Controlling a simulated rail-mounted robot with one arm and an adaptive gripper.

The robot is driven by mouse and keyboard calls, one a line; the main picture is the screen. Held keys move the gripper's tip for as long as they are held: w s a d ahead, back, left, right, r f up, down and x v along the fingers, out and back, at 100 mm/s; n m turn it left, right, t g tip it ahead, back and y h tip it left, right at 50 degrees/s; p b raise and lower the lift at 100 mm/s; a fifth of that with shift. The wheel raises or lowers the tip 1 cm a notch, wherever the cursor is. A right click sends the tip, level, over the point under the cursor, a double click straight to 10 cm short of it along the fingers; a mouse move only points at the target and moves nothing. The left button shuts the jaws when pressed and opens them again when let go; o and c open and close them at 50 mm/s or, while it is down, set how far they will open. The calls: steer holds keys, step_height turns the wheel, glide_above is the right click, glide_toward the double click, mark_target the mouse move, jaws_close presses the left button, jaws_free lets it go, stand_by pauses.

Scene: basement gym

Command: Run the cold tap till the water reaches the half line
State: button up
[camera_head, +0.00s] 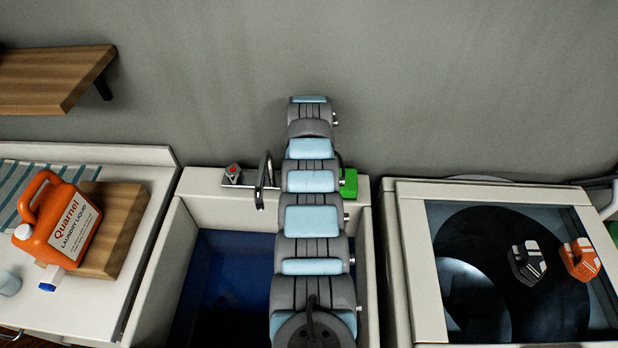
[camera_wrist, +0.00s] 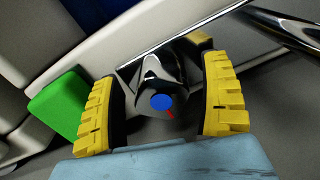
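The cold tap knob (camera_wrist: 162,102), dark with a blue cap and a small red mark, shows in the wrist view between the two yellow fingers of my gripper (camera_wrist: 158,78). The fingers are open on either side of it, with gaps showing. In the head view my arm hides this knob and my gripper. The red-marked hot knob (camera_head: 233,172) and the chrome spout (camera_head: 264,178) stand on the back rim of the sink (camera_head: 205,183). The basin inside (camera_head: 220,285) is dark blue. I cannot make out a half line, the water level or any running water.
A green block (camera_head: 349,183) sits on the rim right of my arm, near the fingers in the wrist view (camera_wrist: 58,103). A glass-topped washer (camera_head: 420,300) stands at right.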

step_height(320, 180, up, 12)
stand_by(0.8)
stand_by(0.3)
